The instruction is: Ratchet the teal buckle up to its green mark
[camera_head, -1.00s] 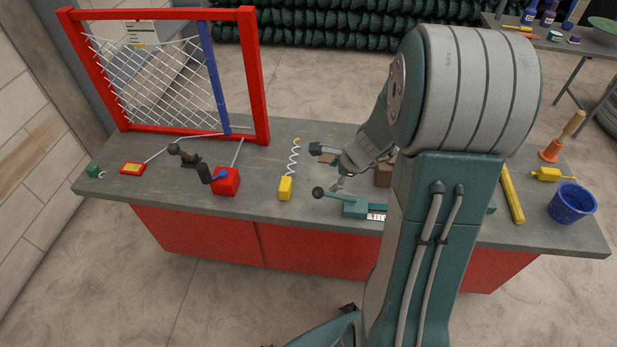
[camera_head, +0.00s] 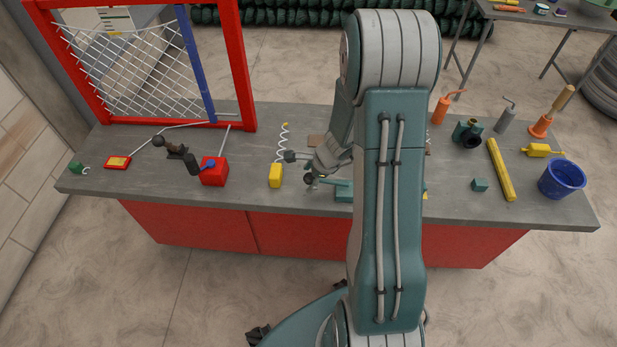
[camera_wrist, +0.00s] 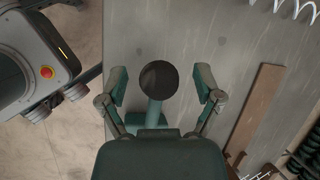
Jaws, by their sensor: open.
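The teal buckle (camera_head: 343,191) lies on the grey bench just left of my arm in the head view. Its lever ends in a dark ball knob (camera_head: 310,179), pointing left. My gripper (camera_head: 299,170) is at the knob. In the wrist view, my gripper (camera_wrist: 161,84) is open, with the dark knob (camera_wrist: 159,77) between its fingers and a gap on each side. The teal lever shaft (camera_wrist: 154,112) runs down below the knob. The rest of the buckle and its green mark are hidden behind my arm and gripper.
A yellow block (camera_head: 275,176) with a white coil stands left of the gripper. A red box (camera_head: 214,172) with a lever is farther left. A brown strip (camera_wrist: 256,108) lies on the bench right of the fingers in the wrist view. A blue bucket (camera_head: 562,180) stands far right.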

